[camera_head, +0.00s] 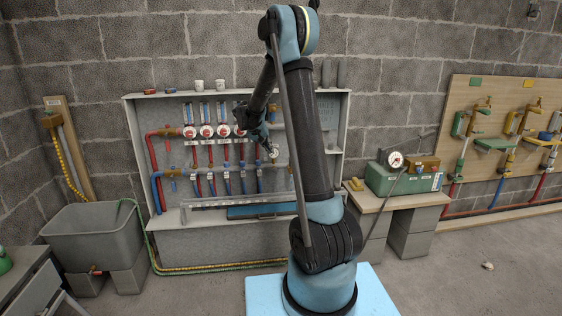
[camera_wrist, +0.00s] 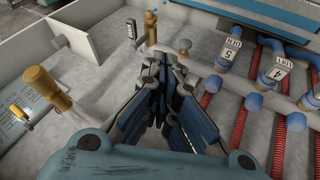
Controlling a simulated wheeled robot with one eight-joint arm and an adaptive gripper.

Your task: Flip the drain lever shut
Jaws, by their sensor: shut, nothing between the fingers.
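My gripper (camera_wrist: 163,68) is shut and empty in the wrist view. Its fingertips point toward the cabinet interior, close to a brass fitting (camera_wrist: 151,27) with a labelled stem and small blue spots near its top. A second, larger brass fitting (camera_wrist: 45,88) lies at the left, with a small brass-yellow handle (camera_wrist: 20,117) beside it. I cannot tell which of these parts is the drain lever, nor its position.
Red hoses (camera_wrist: 283,152) and blue fittings (camera_wrist: 260,100) with numbered tags fill the right of the wrist view. Cabinet walls (camera_wrist: 80,22) edge its left. In the head view, a grey tub (camera_head: 92,232) stands left and a green case (camera_head: 402,180) sits on a right-hand table.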

